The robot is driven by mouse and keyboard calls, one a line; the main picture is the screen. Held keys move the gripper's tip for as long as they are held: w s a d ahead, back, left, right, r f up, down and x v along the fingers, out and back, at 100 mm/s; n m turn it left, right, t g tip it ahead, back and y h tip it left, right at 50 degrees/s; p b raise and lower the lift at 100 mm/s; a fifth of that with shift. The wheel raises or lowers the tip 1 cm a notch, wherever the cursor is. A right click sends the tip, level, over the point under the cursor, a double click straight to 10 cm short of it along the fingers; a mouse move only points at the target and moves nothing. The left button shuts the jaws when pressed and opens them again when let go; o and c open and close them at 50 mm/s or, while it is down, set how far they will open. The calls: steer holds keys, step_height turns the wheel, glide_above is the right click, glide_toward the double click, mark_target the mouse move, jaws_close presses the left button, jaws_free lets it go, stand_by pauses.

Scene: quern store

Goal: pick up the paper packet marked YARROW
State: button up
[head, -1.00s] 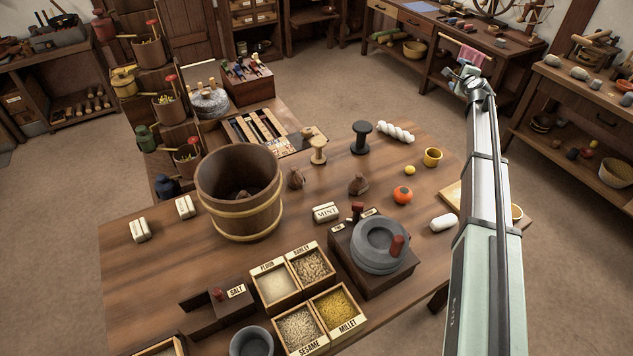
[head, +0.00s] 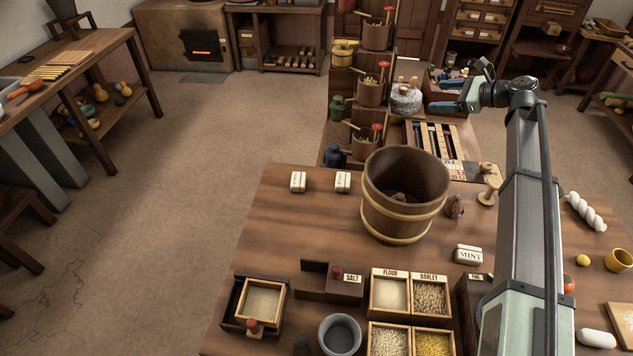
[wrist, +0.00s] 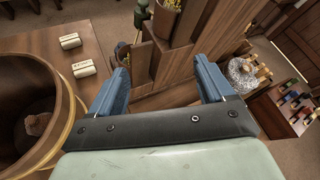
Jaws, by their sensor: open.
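Two small pale paper packets lie apart near the table's back left edge: a left packet (head: 298,181) and a right packet (head: 343,182). Both also show at upper left in the wrist view, one farther (wrist: 69,41) and one nearer (wrist: 83,69). Their lettering is too small to read, so I cannot tell which is YARROW. A third packet (head: 468,255), marked MINT, lies right of the wooden tub. My gripper (head: 441,95) is high, beyond the tub and right of the two packets. Its blue fingers (wrist: 162,80) are open with nothing between them.
The wooden tub (head: 404,222) stands close to the right packet. A stepped shelf (head: 342,84) with pots rises behind the table. Grain boxes (head: 389,295), a salt box (head: 330,282) and a grey bowl (head: 340,335) fill the front. The table left of the tub is mostly clear.

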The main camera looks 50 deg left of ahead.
steer(key=s+a+r+n+g+h, duration=0.1)
steer(key=s+a+g, duration=0.15)
steer(key=s, duration=0.25)
steer(key=s+a+n+g+h, duration=0.1)
steer(key=s+a, duration=0.2)
steer(key=s, duration=0.2)
steer(key=n+t+h, duration=0.7)
steer(key=n+h, duration=0.4)
steer(key=n, duration=0.8)
glide_above(298, 179)
step_height(298, 179, down, 12)
steer(key=f, duration=0.8)
steer(key=shift+w+d+f, duration=0.2)
steer(key=shift+w+f, duration=0.05)
steer(key=shift+f, duration=0.15)
steer(key=shift+s+a+f, duration=0.1)
steer(key=shift+a+f, duration=0.05)
steer(key=shift+f, duration=1.15)
steer(key=shift+s+a+f, duration=0.1)
steer(key=shift+f, duration=1.2)
steer(key=shift+c, duration=0.5)
steer(key=c, duration=1)
